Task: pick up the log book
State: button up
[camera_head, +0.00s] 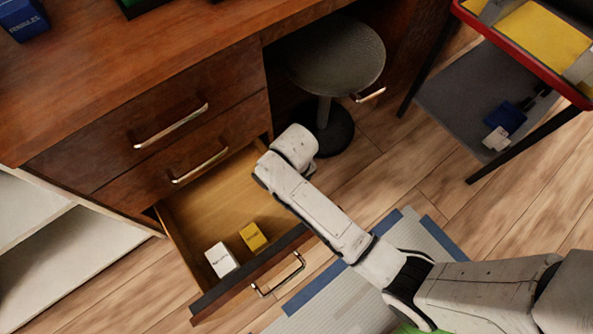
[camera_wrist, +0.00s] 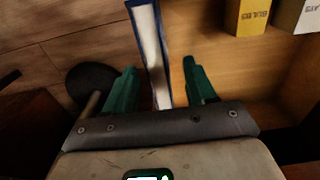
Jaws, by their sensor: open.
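The likely log book (camera_wrist: 148,45) shows in the wrist view as a narrow white block of pages between blue cover edges, standing on edge by the side of the open drawer (camera_head: 205,205). No title shows. My gripper (camera_wrist: 159,70) is open, with one green finger on each side of the book's near end. Gaps show between the fingers and the book. In the head view my arm reaches over the drawer's right side and hides both the gripper and the book.
A yellow box (camera_head: 253,236) and a white box (camera_head: 222,260) stand in the drawer near its front; the yellow one is marked BULBS in the wrist view. A round stool (camera_head: 335,55) stands right of the drawers. A red-edged cart (camera_head: 520,50) is at upper right.

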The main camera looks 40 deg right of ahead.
jog(key=f+b, duration=0.1)
jog(key=f, duration=0.1)
jog(key=f+b, duration=0.2)
jog(key=shift+s+d+f, duration=0.15)
jog(key=shift+d+f, duration=0.05)
jog(key=shift+f, duration=0.2)
jog(key=shift+c, duration=0.4)
grip_shut()
